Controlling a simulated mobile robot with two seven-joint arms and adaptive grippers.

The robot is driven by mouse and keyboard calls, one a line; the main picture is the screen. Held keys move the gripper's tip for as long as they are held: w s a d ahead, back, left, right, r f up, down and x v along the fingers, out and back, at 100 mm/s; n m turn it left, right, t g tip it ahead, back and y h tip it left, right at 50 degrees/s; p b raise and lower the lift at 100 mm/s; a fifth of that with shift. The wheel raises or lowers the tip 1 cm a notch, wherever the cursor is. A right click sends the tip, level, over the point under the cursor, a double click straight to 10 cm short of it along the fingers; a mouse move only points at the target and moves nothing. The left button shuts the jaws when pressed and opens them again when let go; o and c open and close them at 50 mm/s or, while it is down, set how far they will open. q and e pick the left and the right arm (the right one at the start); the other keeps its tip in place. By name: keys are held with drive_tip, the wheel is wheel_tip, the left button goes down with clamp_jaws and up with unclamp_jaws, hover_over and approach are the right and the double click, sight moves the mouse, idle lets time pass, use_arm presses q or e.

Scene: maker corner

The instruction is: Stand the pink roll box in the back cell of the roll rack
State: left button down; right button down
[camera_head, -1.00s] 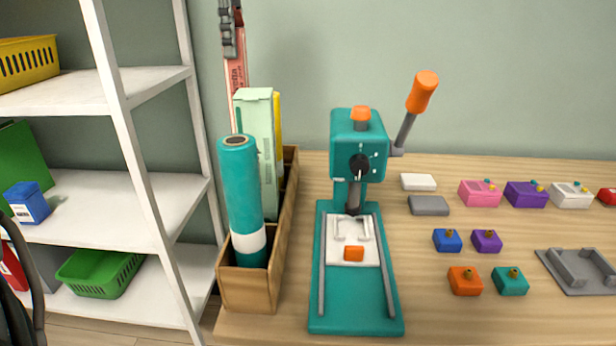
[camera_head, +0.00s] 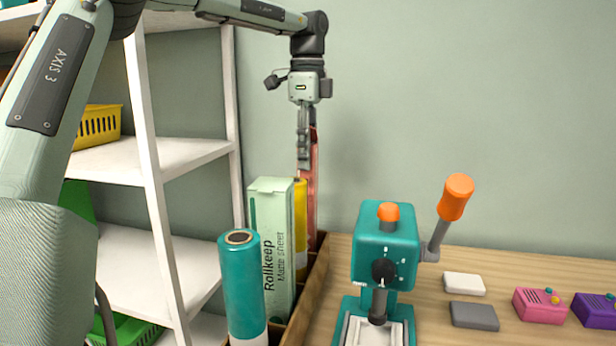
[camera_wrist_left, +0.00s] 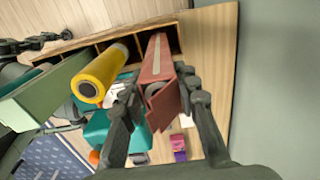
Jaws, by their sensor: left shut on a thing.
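My left gripper (camera_head: 303,160) is shut on the upper part of the pink roll box (camera_head: 314,195). The box is tall, thin and upright, at the back end of the wooden roll rack (camera_head: 308,305), behind the yellow roll (camera_head: 300,225). In the left wrist view the pink roll box (camera_wrist_left: 157,68) lies between both fingers (camera_wrist_left: 160,92), and its far end appears to reach into the end cell of the roll rack (camera_wrist_left: 113,36). Its bottom is hidden, so I cannot tell whether it touches the cell floor. My right gripper is not in view.
A pale green box (camera_head: 270,240) and a teal roll (camera_head: 243,290) stand in the nearer rack cells. A white shelf unit (camera_head: 150,180) is close on the left. A teal press (camera_head: 385,245) with an orange-tipped lever stands right of the rack. The wall is behind.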

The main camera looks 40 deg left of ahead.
use_arm(q)
drive_tip(key=shift+f, duration=1.8)
drive_tip(key=c, duration=1.1)
unclamp_jaws()
drive_tip(key=shift+c, duration=0.2)
drive_tip(key=shift+r, duration=6)
